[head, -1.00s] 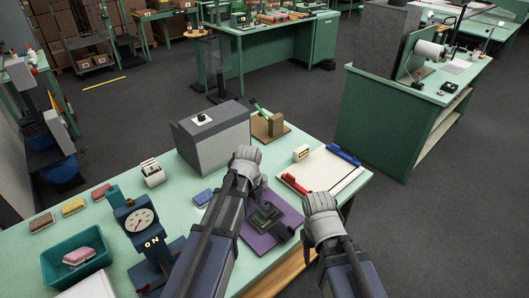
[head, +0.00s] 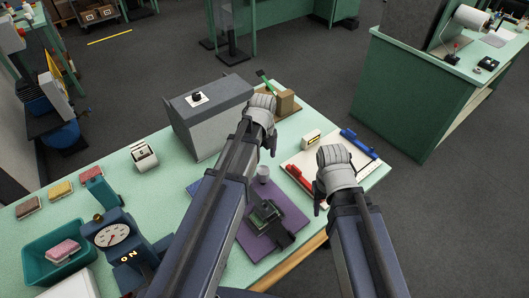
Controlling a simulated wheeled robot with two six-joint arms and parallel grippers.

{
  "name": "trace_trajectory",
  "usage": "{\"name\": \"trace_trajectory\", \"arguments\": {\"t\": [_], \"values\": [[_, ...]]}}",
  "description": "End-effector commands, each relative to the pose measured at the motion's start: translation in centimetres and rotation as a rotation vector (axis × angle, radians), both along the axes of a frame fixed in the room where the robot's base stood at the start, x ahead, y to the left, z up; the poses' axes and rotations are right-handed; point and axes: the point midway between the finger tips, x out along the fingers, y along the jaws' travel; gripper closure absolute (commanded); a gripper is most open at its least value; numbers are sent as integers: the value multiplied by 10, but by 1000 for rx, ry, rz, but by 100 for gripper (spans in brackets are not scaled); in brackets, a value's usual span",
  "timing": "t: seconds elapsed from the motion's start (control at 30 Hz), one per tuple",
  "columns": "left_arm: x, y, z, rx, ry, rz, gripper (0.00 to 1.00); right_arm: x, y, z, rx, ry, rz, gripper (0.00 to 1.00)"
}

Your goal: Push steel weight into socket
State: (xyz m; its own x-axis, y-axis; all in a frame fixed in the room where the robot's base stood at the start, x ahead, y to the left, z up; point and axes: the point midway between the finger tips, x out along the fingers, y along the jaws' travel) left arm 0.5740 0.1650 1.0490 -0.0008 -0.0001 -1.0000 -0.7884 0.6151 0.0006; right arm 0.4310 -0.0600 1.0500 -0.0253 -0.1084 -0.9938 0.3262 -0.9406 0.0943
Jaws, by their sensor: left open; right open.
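A small grey metal cylinder (head: 263,173), which looks like the steel weight, stands at the back of a purple mat (head: 251,242). A dark block-like fixture (head: 265,214) with a green part sits on this mat; I cannot make out a socket in it. My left gripper (head: 271,138) is open and empty, above the table beside the grey box and beyond the cylinder. My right gripper (head: 320,200) is open and empty, right of the mat and in front of the white board. My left forearm covers the mat's left part.
A grey box (head: 210,118) with a black knob stands behind. A dial gauge (head: 112,237), a teal tray (head: 48,268) and several coloured blocks occupy the left.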

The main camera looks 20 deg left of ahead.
Motion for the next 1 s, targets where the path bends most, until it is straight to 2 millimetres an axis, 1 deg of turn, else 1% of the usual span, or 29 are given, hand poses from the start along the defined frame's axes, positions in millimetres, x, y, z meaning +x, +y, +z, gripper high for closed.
{"name": "trace_trajectory", "arguments": {"t": [0.17, 0.27, 0.47, 0.7, 0.8, 1.0], "values": [[0, 0, -9, 0, 0, 0, 10, 0, 0, -9, 0, 0, 1, 50], [0, 0, -17, 0, 0, 0, 10, 0, 0, -17, 0, 0, 1, 50], [0, 0, -43, 0, 0, 0, 10, 0, 0, -42, 0, 0, 2, 50], [0, 0, -76, 0, 0, 0, 10, 0, 0, -76, 0, 0, 0, 50], [0, 0, -85, 0, 0, 0, 10, 0, 0, -85, 0, 0, 0, 50], [0, 0, -91, 0, 0, 0, 10, 0, 0, -91, 0, 0, 0, 50]]}}
